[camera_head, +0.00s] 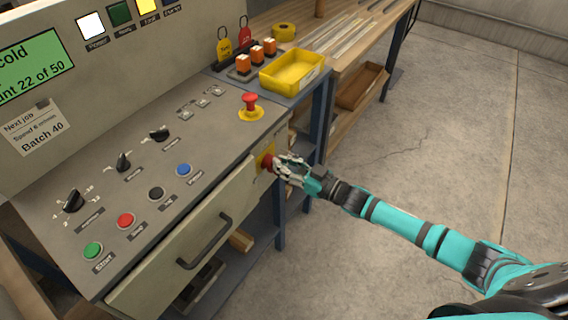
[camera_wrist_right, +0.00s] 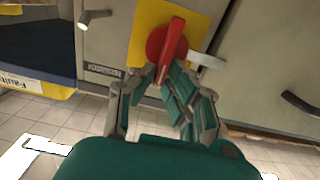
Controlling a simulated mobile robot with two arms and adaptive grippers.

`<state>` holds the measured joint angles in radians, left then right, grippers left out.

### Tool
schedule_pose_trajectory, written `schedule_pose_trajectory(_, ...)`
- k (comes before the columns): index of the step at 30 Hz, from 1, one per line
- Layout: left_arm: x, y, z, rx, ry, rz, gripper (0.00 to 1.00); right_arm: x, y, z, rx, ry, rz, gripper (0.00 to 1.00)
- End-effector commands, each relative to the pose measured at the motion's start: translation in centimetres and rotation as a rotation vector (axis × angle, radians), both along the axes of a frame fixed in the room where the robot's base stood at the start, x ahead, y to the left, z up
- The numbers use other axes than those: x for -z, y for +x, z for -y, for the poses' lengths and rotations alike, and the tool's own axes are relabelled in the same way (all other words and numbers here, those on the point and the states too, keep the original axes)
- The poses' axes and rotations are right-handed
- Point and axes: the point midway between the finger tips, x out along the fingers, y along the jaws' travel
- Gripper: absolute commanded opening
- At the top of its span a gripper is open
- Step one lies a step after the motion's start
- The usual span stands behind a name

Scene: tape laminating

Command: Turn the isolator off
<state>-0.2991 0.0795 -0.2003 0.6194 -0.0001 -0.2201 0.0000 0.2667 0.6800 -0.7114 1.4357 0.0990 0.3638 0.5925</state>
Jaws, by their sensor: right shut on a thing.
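The isolator (camera_head: 267,161) is a red rotary handle on a yellow plate at the right end of the machine's front. In the right wrist view the red handle (camera_wrist_right: 168,42) stands tilted on its yellow plate (camera_wrist_right: 148,22), its top leaning to the right. My right gripper (camera_head: 284,168) reaches in from the right and is shut on the handle. In the right wrist view its fingertips (camera_wrist_right: 162,74) close around the handle's lower end and partly hide it. My left gripper is not in view.
The panel (camera_head: 140,200) carries knobs, buttons and a red emergency stop (camera_head: 250,102). A drawer handle (camera_head: 205,245) juts out left of the isolator. A yellow tray (camera_head: 292,72) stands behind on the side bench. The floor (camera_head: 430,130) on the right is clear.

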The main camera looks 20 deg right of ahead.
Motion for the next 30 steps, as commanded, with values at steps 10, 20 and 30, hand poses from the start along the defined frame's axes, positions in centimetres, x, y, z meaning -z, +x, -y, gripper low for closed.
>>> schedule_pose_trajectory(10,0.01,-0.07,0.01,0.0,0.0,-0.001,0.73,0.0,-0.02,0.0,0.0,-0.002,0.002,0.0)
schedule_pose_trajectory(20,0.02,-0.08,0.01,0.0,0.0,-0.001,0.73,0.01,-0.18,-0.21,0.0,-0.084,0.067,0.0)
schedule_pose_trajectory(30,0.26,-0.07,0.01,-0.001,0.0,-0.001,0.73,0.25,-0.63,-0.79,0.001,-0.309,0.243,0.0)
